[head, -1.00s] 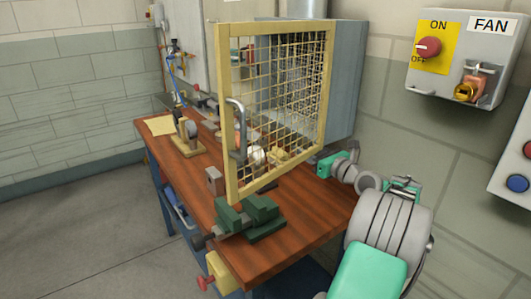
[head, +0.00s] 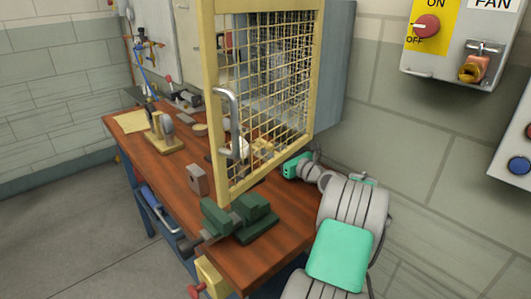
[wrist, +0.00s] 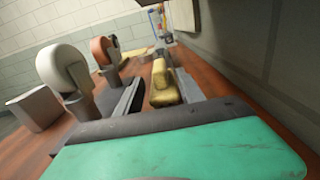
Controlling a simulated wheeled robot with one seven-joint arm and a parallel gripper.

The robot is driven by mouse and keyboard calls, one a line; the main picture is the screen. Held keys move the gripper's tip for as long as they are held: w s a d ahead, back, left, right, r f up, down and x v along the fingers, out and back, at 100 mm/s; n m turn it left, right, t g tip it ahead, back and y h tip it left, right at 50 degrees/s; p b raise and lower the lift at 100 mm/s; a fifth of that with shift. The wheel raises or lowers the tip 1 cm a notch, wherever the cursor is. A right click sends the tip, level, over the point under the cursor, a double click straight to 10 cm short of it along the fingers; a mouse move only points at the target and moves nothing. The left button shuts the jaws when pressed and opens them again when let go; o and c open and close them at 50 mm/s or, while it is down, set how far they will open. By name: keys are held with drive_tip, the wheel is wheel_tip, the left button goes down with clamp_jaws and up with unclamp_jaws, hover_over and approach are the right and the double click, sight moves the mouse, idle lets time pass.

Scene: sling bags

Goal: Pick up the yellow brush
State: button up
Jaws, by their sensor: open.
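The yellow brush (wrist: 164,84) lies on the wooden bench in the wrist view, pointing away from me. My gripper (wrist: 158,77) is open, with one dark finger on each side of the brush. I cannot tell whether either finger touches it. In the head view the brush (head: 262,148) shows partly through the yellow mesh door. My green wrist (head: 297,167) is at the right of the door, low over the bench; its fingers are hidden there.
The open yellow mesh door (head: 262,90) stands in front of my gripper. A green vise (head: 240,216) sits at the bench's near edge. In the wrist view, a white wheel (wrist: 62,68) and a brown wheel (wrist: 103,49) stand left of the fingers. A wall lies close on the right.

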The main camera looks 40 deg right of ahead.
drive_tip(key=w, duration=0.5)
drive_tip(key=shift+w, duration=0.1)
clamp_jaws()
idle(0.4)
